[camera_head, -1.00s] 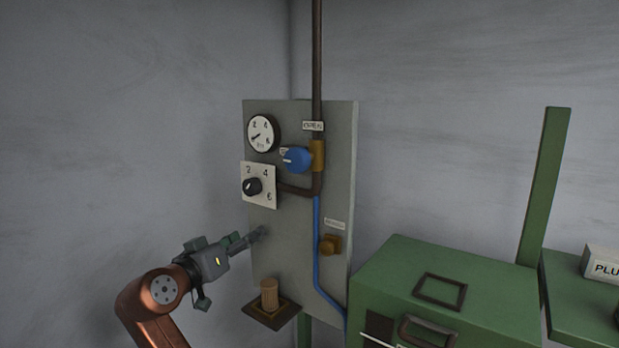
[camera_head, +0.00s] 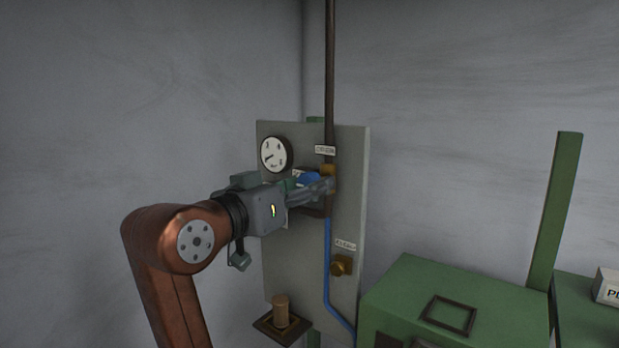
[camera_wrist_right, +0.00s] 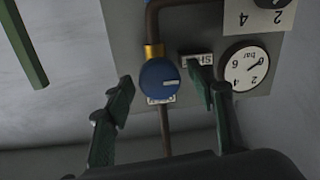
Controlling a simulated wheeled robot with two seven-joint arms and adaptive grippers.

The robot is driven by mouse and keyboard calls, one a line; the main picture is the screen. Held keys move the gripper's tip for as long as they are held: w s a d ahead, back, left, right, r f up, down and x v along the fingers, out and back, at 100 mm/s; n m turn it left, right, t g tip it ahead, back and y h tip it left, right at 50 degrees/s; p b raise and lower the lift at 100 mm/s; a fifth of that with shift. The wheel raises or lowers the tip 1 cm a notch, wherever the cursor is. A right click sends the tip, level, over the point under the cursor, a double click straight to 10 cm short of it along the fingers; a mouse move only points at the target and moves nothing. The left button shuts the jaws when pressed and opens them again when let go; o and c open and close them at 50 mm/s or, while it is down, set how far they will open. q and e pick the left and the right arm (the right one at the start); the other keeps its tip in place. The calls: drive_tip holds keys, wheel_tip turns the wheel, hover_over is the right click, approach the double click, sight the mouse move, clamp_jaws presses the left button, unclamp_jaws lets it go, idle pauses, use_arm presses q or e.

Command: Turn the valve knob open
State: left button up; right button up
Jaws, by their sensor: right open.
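The blue valve knob (camera_head: 308,178) sits on the brass fitting (camera_head: 329,178) of the dark pipe, on the grey panel (camera_head: 345,215). It is partly hidden behind my right gripper (camera_head: 318,189) in the head view. The wrist view, which is upside down, shows the knob (camera_wrist_right: 159,81) with its white mark pointing right. The right gripper (camera_wrist_right: 158,86) is open, with one green finger on each side of the knob. A gap shows between the knob and each finger; whether it touches elsewhere I cannot tell. My left gripper is not in view.
A pressure gauge (camera_head: 274,155) is close above the gripper, and a dial plate (camera_wrist_right: 262,14) shows in the wrist view. A small brass valve (camera_head: 341,266) and blue tube (camera_head: 327,260) are lower. A green machine (camera_head: 400,300) stands at lower right.

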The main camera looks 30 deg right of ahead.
drive_tip(key=shift+x, duration=0.8)
drive_tip(key=shift+c, duration=0.5)
drive_tip(key=c, duration=1.1)
drive_tip(key=shift+o, duration=0.2)
